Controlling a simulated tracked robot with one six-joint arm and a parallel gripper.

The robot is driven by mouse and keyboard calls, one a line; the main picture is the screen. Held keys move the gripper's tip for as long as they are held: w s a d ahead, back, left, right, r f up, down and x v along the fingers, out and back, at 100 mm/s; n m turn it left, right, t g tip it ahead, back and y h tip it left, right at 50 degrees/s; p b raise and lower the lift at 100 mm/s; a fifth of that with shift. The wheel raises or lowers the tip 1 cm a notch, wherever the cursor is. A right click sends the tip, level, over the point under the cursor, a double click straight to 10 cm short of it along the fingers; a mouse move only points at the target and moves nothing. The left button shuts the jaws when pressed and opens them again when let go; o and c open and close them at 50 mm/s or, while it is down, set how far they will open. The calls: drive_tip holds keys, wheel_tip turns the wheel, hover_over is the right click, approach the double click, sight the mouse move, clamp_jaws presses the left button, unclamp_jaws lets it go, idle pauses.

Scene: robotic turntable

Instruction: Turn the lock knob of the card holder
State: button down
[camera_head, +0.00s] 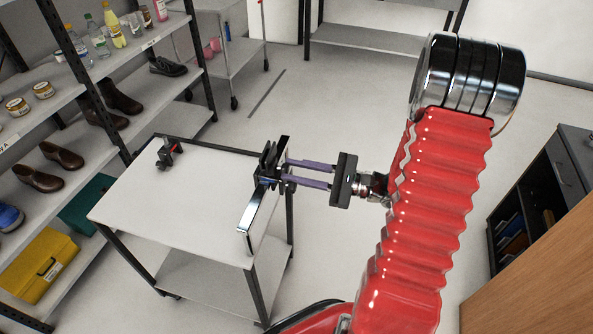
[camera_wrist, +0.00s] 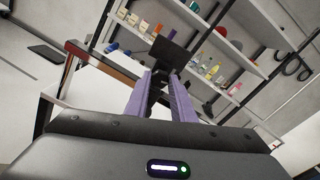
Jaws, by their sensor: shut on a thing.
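A black device with a long shiny bar, which looks like the card holder (camera_head: 258,207), stands at the right edge of the white cart top. My gripper (camera_head: 285,171) reaches it from the right with two purple fingers. In the wrist view the fingertips of my gripper (camera_wrist: 158,82) are shut on a small dark part of the device, apparently the lock knob. The fingers hide most of that part, so its turn angle cannot be told. A black square plate (camera_wrist: 174,54) of the device rises just beyond the fingertips. The long bar (camera_wrist: 102,63) runs off to the left.
The white cart top (camera_head: 175,205) is mostly clear. A small black and red item (camera_head: 168,153) stands at its far left corner. Shelves with shoes and bottles (camera_head: 118,38) line the left. A dark cabinet (camera_head: 535,205) stands at the right.

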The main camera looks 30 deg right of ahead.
drive_tip(key=shift+n, duration=0.3)
drive_tip(key=c, duration=1.5)
unclamp_jaws()
drive_tip(key=shift+s, duration=0.1)
drive_tip(key=v, duration=1.3)
drive_tip(key=shift+s+d, duration=0.25)
